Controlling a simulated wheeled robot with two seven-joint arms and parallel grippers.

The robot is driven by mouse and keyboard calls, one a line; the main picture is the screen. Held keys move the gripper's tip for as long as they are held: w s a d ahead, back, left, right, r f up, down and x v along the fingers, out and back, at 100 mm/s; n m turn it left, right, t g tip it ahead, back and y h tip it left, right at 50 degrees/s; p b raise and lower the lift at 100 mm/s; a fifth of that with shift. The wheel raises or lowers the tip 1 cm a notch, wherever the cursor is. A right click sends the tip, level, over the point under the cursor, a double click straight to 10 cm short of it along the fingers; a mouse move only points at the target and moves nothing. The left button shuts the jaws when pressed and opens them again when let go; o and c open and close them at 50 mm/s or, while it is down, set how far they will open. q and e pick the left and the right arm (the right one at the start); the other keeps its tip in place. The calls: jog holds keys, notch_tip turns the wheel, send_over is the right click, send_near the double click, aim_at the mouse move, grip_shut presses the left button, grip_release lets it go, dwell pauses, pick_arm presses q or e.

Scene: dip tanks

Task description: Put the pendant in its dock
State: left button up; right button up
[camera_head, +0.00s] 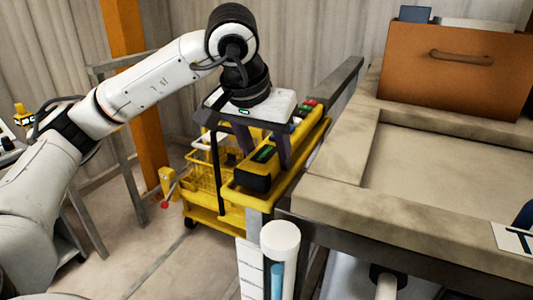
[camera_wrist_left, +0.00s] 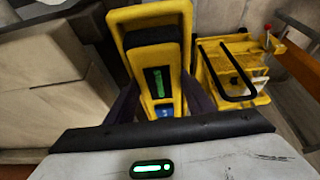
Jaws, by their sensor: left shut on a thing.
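The pendant (camera_head: 256,181) is a long yellow body with a dark face, a green screen and coloured buttons at its far end. My left gripper (camera_head: 265,160) reaches down from above and is shut on the pendant, one dark finger on each side. In the left wrist view the pendant (camera_wrist_left: 157,62) lies between the fingers (camera_wrist_left: 163,108), with its green screen and a blue patch near the fingertips. My right gripper is out of view.
A yellow wheeled cart (camera_head: 205,216) with a wire basket stands below and left. The stone-rimmed tank (camera_head: 345,205) fills the right, with a brown box (camera_head: 455,75) behind. A white upright tube (camera_head: 281,238) stands in front. An orange post (camera_head: 128,45) rises behind my arm.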

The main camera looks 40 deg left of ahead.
pick_arm(q)
jog(key=o, duration=1.2)
jog(key=shift+c, duration=0.2)
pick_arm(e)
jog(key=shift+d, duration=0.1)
pick_arm(q)
jog(key=shift+s+r, duration=0.15)
jog(key=shift+r, duration=0.1)
jog(key=p+v, duration=0.3)
jog(key=v, duration=0.8)
jog(key=shift+r, duration=0.15)
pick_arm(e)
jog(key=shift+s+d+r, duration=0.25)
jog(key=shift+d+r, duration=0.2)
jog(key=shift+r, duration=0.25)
pick_arm(q)
jog(key=shift+s+d, duration=0.1)
jog(key=shift+s, duration=0.05)
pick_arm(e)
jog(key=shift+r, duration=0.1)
